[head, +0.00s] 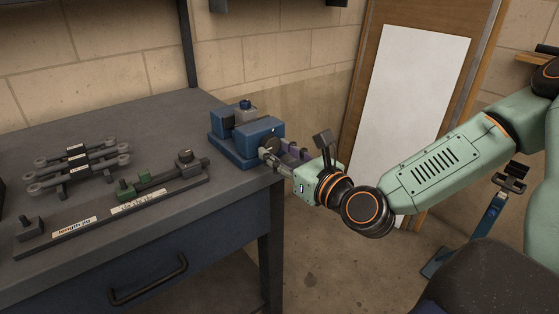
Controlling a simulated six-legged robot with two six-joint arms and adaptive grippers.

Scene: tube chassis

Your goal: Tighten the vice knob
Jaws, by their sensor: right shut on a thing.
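The blue vice (240,133) stands at the right end of the dark workbench, near its corner. Its knob is at the vice's front right side, mostly hidden behind the fingers of my right gripper (271,154). My right arm comes in from the right, and the gripper's fingers reach left to the vice's front. The right gripper is shut on the vice knob, though the contact itself is small and hard to make out. My left gripper is not in this view.
A rack of several grey rods (78,165) lies on the bench at the left. In front is a long gauge fixture (110,215) with a green block (126,190). The bench has a drawer handle (148,280). A blue stand (488,220) is on the floor at right.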

